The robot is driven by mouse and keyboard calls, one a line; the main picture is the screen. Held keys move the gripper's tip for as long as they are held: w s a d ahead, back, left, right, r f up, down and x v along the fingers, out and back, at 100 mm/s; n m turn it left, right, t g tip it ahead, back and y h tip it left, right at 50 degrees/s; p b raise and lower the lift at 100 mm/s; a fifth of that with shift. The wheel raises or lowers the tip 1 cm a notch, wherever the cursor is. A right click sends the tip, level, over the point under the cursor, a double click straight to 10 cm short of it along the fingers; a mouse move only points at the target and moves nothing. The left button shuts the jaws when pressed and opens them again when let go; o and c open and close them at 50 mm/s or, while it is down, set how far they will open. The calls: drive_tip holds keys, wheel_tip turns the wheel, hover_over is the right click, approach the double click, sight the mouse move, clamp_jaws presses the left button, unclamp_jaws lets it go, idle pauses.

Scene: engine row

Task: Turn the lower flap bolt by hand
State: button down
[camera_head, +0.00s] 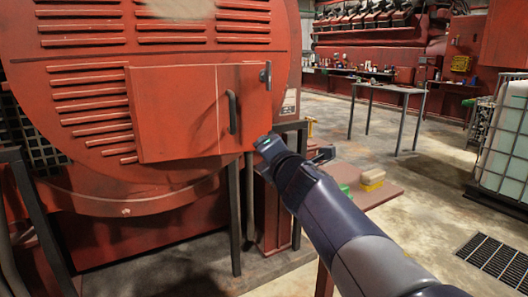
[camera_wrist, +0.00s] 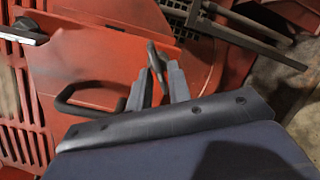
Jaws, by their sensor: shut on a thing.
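The red flap (camera_head: 175,115) is shut against the round red engine cover, with a black pull handle (camera_head: 232,112). The upper flap bolt (camera_head: 266,75) sits at its top right corner and stands upright. My gripper (camera_head: 267,143) is at the flap's lower right corner and hides the lower bolt in the head view. In the wrist view the lower flap bolt (camera_wrist: 154,60) is a dark lever between the two grey fingers of my gripper (camera_wrist: 158,78). The fingers are shut on it. The pull handle (camera_wrist: 85,98) and the upper bolt (camera_wrist: 28,32) show to the left there.
A small red-brown table (camera_head: 378,192) with a yellow block (camera_head: 372,178) stands right of my arm. Dark frame posts (camera_head: 235,215) stand below the flap. A caged white tank (camera_head: 508,135) is at far right. Open floor (camera_head: 420,210) lies between.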

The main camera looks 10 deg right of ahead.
drive_tip(key=n, duration=0.3)
drive_tip(key=n+b, duration=0.1)
drive_tip(key=n, duration=0.3)
drive_tip(key=n+b, duration=0.1)
drive_tip(key=n, duration=0.3)
drive_tip(key=shift+d+f, duration=0.2)
drive_tip(key=shift+d, duration=0.05)
drive_tip(key=shift+n, duration=0.3)
drive_tip(key=c, duration=1.6)
unclamp_jaws()
drive_tip(key=shift+s, duration=0.1)
